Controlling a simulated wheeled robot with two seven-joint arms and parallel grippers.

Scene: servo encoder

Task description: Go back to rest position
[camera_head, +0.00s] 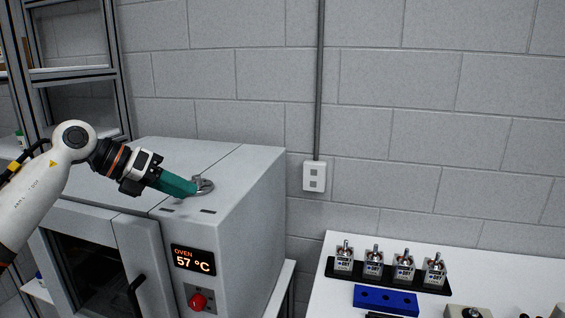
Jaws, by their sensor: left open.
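My left arm comes in from the left, and my left gripper (196,187) is over the top of the grey oven (245,215). Its teal fingers point right and slightly down, at a round metal fitting (205,186) on the oven's top. The fingertips overlap the fitting in the picture; I cannot tell whether they touch it. The gripper is open, though the gap between the fingers is hard to see from here. My right gripper is not in view.
The oven's display (193,260) reads 57 °C, above a red knob (197,302). At right, a white table (335,295) holds a black rack (390,278) with several metal switch-like parts and a blue block (385,300). A metal shelf frame (75,73) stands at left. A wall socket (314,176) is behind.

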